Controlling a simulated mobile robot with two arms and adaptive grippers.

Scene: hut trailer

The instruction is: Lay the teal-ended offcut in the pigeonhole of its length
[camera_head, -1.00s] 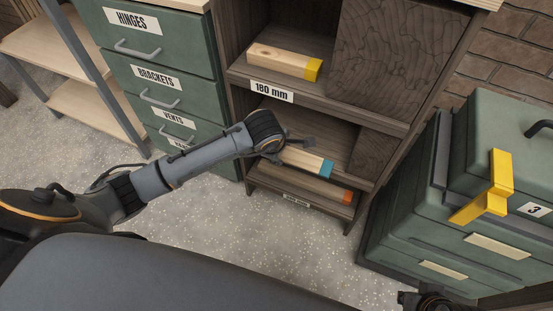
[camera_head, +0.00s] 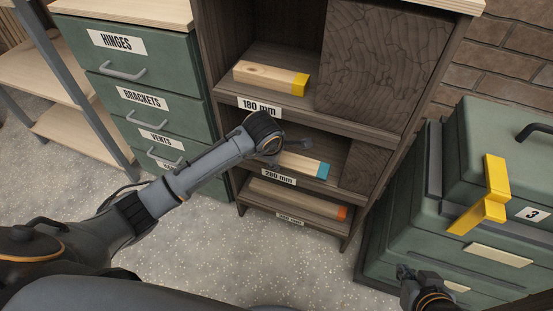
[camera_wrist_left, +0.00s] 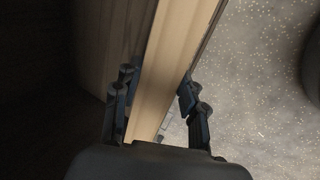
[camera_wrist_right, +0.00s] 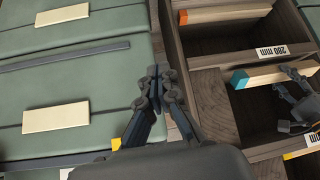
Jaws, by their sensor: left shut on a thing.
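The teal-ended offcut (camera_head: 301,164) is a pale wood block with a teal right end. My left gripper (camera_head: 274,148) is shut on it near its left part. The offcut lies lengthwise across the opening of the middle pigeonhole, just above the board edge labelled 280 mm (camera_head: 279,177); whether it touches the floor there I cannot tell. In the left wrist view the pale wood (camera_wrist_left: 165,70) runs between the fingers. The right wrist view shows its teal end (camera_wrist_right: 239,78) too. My right gripper (camera_head: 404,272) is shut and empty, low beside the green cases.
A yellow-ended offcut (camera_head: 268,77) lies in the top pigeonhole, labelled 180 mm (camera_head: 259,107). An orange-ended offcut (camera_head: 298,198) lies in the bottom one. Green drawers (camera_head: 140,95) stand left and stacked green cases (camera_head: 440,215) with a yellow latch (camera_head: 487,195) stand right.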

